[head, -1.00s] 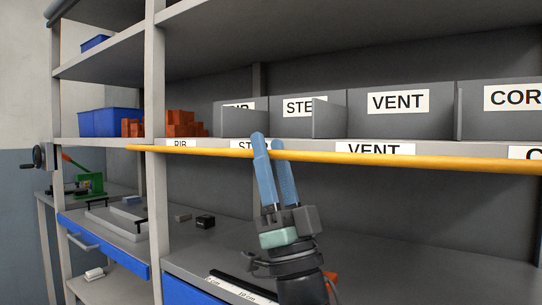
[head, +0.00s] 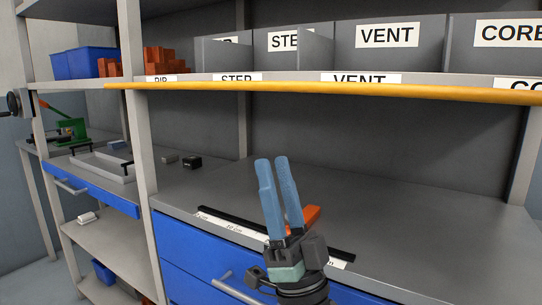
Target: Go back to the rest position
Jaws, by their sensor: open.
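My gripper (head: 278,163) shows in the head view at the lower middle. Its two blue fingers point up and are apart, with nothing between them. It is in front of the grey workbench top (head: 390,225), below the shelf with the labelled bins. Its body hides part of the ruler strip (head: 232,226) and part of an orange object (head: 308,217) on the bench.
A yellow bar (head: 330,90) runs along the shelf front above my gripper. Grey bins (head: 390,56) marked STEP, VENT and CORE stand on that shelf. Grey uprights (head: 138,140) frame the rack. A small black block (head: 191,162) lies on the bench. Blue drawers (head: 190,245) are below.

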